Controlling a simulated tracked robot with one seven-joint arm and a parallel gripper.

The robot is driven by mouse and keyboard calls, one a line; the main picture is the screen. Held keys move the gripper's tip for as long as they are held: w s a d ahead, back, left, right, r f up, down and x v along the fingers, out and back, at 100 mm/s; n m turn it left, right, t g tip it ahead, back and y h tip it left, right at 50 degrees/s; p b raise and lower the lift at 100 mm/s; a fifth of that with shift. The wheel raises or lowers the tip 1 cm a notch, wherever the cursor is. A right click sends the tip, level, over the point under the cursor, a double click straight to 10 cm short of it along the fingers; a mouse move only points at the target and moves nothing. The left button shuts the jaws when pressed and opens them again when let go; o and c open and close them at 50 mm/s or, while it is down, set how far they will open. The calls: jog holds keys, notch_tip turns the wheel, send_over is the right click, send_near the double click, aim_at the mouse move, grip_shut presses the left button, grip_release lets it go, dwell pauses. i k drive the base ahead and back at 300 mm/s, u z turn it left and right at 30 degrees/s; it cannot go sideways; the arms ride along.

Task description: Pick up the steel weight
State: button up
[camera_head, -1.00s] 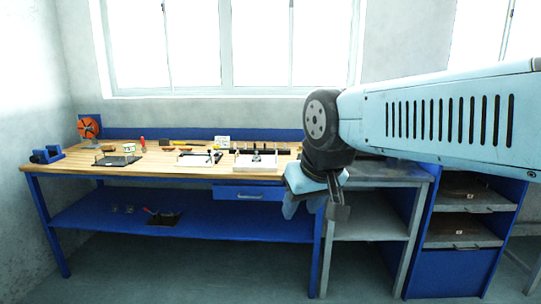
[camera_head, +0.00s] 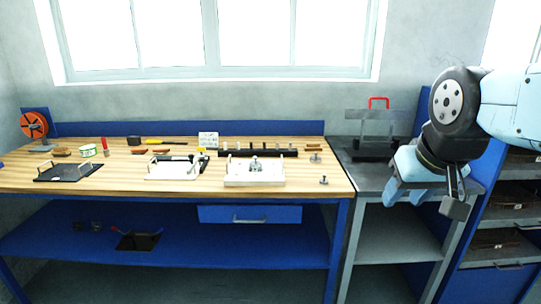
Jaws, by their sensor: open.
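Several small steel weights show on the wooden workbench (camera_head: 100,196); I cannot tell which is the task's steel weight. One small knobbed steel piece (camera_head: 323,180) stands alone near the bench's front right corner. Another steel piece (camera_head: 254,163) stands in a white tray (camera_head: 240,182). A row of small steel pieces sits in a long black rack (camera_head: 290,153) behind the tray. My gripper (camera_head: 424,199) is open and empty at the right, in front of the grey side table, well right of these pieces.
A grey side table (camera_head: 360,178) adjoins the bench and carries a metal stand (camera_head: 370,125) with a red handle. A dark tray (camera_head: 62,172), a second white tray (camera_head: 172,170) and an orange reel (camera_head: 33,125) are on the bench. A blue cabinet stands at right.

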aim_at(255, 164)
jog(key=u, duration=0.25)
jog(key=i, duration=0.85)
jog(key=u, duration=0.75)
jog(key=k, duration=0.8)
jog(key=u, duration=0.25)
jog(key=i, duration=0.85)
jog(key=z, duration=0.1)
